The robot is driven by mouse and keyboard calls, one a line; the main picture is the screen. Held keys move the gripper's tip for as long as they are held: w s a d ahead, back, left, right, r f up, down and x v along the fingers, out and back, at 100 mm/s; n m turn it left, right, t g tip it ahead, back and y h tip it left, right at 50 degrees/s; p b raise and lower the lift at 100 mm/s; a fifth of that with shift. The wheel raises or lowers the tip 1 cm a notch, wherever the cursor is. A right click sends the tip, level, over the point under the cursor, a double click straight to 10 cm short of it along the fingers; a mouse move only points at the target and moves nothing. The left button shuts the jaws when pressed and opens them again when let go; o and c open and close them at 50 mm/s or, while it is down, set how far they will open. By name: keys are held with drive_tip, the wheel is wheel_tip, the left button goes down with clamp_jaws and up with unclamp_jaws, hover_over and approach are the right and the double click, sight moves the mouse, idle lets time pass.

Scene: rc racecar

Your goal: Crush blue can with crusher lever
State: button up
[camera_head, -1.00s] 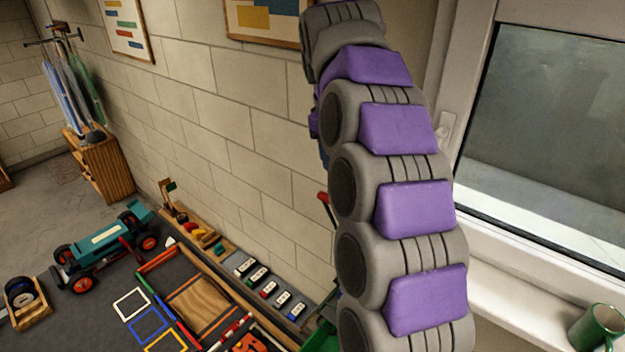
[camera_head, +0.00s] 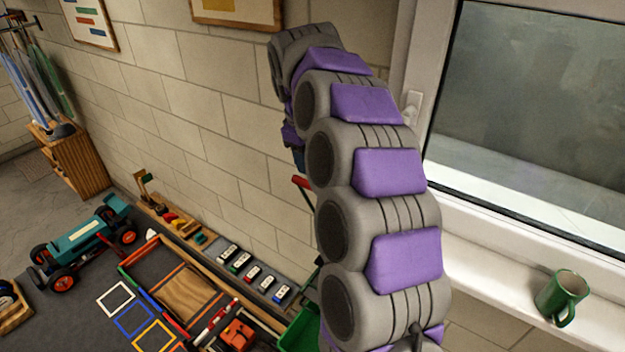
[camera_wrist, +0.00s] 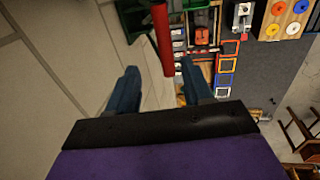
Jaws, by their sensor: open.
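My gripper (camera_wrist: 160,68) is open in the wrist view, its two blue fingers apart. A red bar (camera_wrist: 162,35), apparently the crusher lever's grip, runs down from the top edge and ends near the gap between the fingertips. I cannot tell how near it is in depth; no contact is clear. In the head view the red grip (camera_head: 301,181) stands just below my gripper (camera_head: 298,157), partly behind my arm. I cannot make out a blue can in either view. The crusher's body is mostly hidden by my arm.
A green bin (camera_head: 302,330) lies below, partly behind my arm. A block wall is close on the left of the arm, and a window sill with a green mug (camera_head: 563,295) is at right. A teal toy car (camera_head: 85,238) and small cars (camera_head: 253,275) sit at left.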

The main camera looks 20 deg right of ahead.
sight(308, 183)
drive_tip(key=f, duration=0.5)
drive_tip(key=w+f, duration=0.1)
drive_tip(key=f, duration=0.1)
drive_tip(key=shift+a+f, duration=0.25)
drive_tip(key=shift+f, duration=0.1)
drive_tip(key=shift+d+f, duration=0.3)
drive_tip(key=shift+d, duration=0.4)
drive_tip(key=shift+c, duration=1)
drive_tip(key=shift+a, duration=0.4)
drive_tip(key=c, duration=0.5)
clamp_jaws()
drive_tip(key=shift+d, duration=0.1)
